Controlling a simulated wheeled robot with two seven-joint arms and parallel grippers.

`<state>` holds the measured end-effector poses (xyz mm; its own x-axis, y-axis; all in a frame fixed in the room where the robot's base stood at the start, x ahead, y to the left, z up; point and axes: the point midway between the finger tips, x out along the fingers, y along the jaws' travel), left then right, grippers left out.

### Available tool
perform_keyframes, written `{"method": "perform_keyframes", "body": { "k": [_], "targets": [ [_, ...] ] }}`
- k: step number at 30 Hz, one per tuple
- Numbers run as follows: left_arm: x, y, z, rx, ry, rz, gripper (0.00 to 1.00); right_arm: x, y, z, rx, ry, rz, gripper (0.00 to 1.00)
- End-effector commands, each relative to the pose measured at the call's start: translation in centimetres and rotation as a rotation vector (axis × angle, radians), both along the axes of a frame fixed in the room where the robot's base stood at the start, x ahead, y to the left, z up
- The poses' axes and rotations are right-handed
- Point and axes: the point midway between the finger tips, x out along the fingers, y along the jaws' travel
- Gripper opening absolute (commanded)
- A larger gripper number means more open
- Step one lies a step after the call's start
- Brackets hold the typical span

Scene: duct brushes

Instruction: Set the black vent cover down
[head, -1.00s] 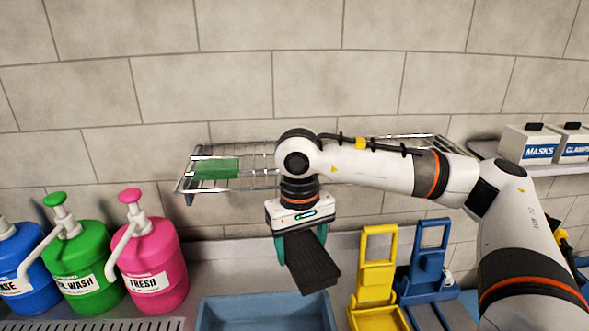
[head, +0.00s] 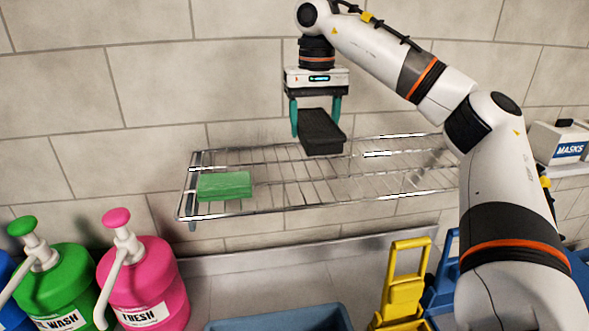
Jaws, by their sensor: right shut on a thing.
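The black vent cover (head: 322,134) is a dark, oblong piece held between the green fingers of my right gripper (head: 316,116). The gripper points down and is shut on it. The cover appears above the middle of the wire rack (head: 290,208) on the wall. A gap seems to show between them, but the exact height is hard to tell. My left gripper is not in view.
A green pad (head: 224,186) lies on the rack's left end. The rack's middle and right look bare. Below stand green (head: 60,290) and pink (head: 147,285) pump bottles, a blue tub (head: 280,322) and a yellow holder (head: 402,290). A masks box (head: 560,143) is at right.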

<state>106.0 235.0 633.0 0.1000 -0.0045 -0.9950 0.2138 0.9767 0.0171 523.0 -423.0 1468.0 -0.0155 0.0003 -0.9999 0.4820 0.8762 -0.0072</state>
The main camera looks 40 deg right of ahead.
Motion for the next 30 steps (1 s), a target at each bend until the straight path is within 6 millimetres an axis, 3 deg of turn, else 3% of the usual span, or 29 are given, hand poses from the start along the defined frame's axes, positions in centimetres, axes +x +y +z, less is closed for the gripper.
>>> {"method": "perform_keyframes", "body": {
  "k": [5,12,16,19,25,30],
  "targets": [
    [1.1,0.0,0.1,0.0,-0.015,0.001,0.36,-0.1,0.0,-1.8,0.002,0.004,0.002,0.45],
    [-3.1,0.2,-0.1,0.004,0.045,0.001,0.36,-0.1,0.0,-5.0,0.002,0.002,0.0,0.45],
    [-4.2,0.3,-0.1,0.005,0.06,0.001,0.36,-0.1,0.0,-5.8,0.001,0.0,0.0,0.45],
    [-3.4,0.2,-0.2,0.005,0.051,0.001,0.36,-0.1,0.1,-6.2,0.002,-0.001,0.001,0.45],
    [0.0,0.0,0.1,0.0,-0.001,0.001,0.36,-0.1,0.0,-8.3,0.001,0.003,0.001,0.45],
    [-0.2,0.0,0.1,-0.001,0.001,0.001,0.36,-0.1,0.0,-9.6,0.002,0.0,0.0,0.45]
  ]
}}
